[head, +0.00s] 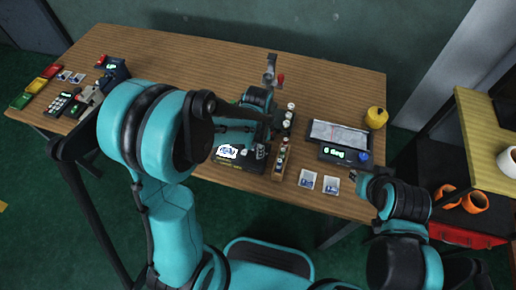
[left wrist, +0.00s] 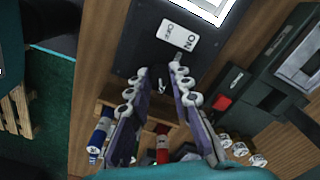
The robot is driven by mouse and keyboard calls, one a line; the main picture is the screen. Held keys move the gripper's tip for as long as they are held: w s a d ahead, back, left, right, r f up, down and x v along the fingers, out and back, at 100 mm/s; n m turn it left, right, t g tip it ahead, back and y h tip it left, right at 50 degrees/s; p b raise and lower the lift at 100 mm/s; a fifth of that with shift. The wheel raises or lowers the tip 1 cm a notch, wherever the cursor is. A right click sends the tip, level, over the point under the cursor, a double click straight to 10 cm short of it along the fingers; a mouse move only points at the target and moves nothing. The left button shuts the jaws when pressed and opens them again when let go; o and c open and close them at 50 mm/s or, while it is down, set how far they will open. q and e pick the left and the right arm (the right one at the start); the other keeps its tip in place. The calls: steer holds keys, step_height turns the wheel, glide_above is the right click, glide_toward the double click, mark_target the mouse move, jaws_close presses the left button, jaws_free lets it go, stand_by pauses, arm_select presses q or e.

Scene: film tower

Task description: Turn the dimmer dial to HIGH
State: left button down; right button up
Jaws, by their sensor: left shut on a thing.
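A black box with a lit white panel (head: 228,152) stands at the middle front of the table. In the left wrist view its dark face (left wrist: 145,40) carries a white ON/OFF label (left wrist: 179,38) beside the bright panel. My left gripper (left wrist: 161,76) is at this face, its fingertips shut on a small control (left wrist: 161,87) below the label. The fingers cover most of it, so I cannot read its setting or be sure it is the dimmer dial. My right gripper (head: 359,178) is near the table's front edge at the right; its fingers are too small to judge.
A wooden rack of small canisters (head: 280,166) stands close to the right of the box. A scale with a green display (head: 333,153), a blue knob (head: 363,156) and a yellow container (head: 376,117) are at the right. Cards (head: 307,179) lie flat in front.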

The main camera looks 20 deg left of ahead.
arm_select(q)
steer(key=c, duration=1.4)
jaws_free()
steer(key=shift+o, duration=0.2)
step_height(320, 180, up, 12)
steer(key=s+a+r+n+t, duration=0.3)
steer(key=s+a+n+t, duration=0.2)
steer(key=s+n, duration=0.5)
steer(key=shift+s+n+t, duration=0.15)
steer(key=shift+n+t, duration=0.35)
steer(key=shift+t, duration=0.5)
